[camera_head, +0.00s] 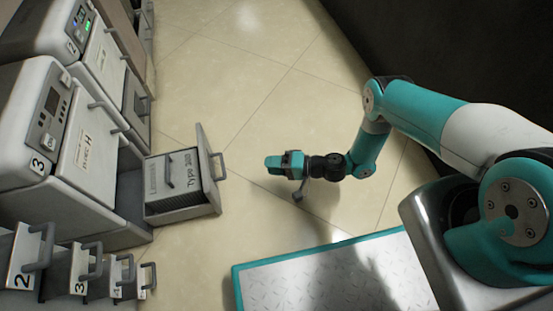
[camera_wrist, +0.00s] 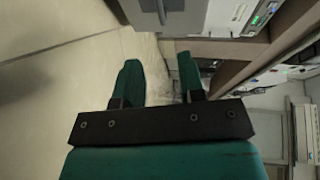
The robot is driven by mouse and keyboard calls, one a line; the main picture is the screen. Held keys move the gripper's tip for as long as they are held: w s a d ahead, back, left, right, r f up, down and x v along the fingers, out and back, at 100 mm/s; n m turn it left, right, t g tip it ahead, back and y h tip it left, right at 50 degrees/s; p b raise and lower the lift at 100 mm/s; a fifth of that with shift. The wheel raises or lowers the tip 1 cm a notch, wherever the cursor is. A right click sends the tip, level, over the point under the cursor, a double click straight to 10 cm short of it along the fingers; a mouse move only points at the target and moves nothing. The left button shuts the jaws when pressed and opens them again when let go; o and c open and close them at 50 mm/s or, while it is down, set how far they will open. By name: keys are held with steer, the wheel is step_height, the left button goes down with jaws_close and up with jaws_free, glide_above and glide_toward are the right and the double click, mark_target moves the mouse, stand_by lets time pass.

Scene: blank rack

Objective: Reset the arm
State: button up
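My arm, teal and white, reaches from the right side of the head view. My gripper (camera_head: 271,162) hangs over the floor near the middle and points left. It is to the right of the pulled-out drawer and apart from its handle. In the wrist view my gripper (camera_wrist: 159,75) has its two teal fingers apart, with nothing seen between them.
The open drawer (camera_head: 213,196) holds a grey block labelled "Type 200" (camera_head: 172,182). Machines with panels, including one marked 3 (camera_head: 45,115), line the left. Smaller numbered drawers (camera_head: 80,272) have handles jutting out. Tiled floor (camera_head: 275,60) is clear. A dark wall (camera_head: 450,45) stands upper right.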

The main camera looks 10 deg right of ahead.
steer(key=shift+s+d, duration=0.2)
steer(key=shift+d, duration=0.2)
steer(key=w+a+r+n+g+h+p, duration=0.2)
steer(key=w+r+n+g, duration=0.15)
steer(key=r, duration=1.25)
steer(key=w+a+r+n+g+h+p, duration=0.1)
steer(key=w+r+n+g+h+p, duration=0.3)
steer(key=r, duration=1.2)
steer(key=s+d+r+n+h, duration=0.1)
steer(key=s+d+r+n, duration=0.15)
steer(key=s+r, duration=1.05)
steer(key=s+d+r+t+h+p, duration=0.1)
steer(key=s+d+r+h, duration=0.15)
steer(key=s+r, duration=0.3)
steer(key=s+d+r+t+h+p, duration=0.1)
steer(key=s+d+r, duration=0.35)
steer(key=s, duration=0.25)
step_height(320, 180, up, 38)
steer(key=p, duration=3.7)
steer(key=shift+w+a+r+p, duration=0.15)
steer(key=shift+w+a+p, duration=0.15)
steer(key=shift+w+p, duration=0.1)
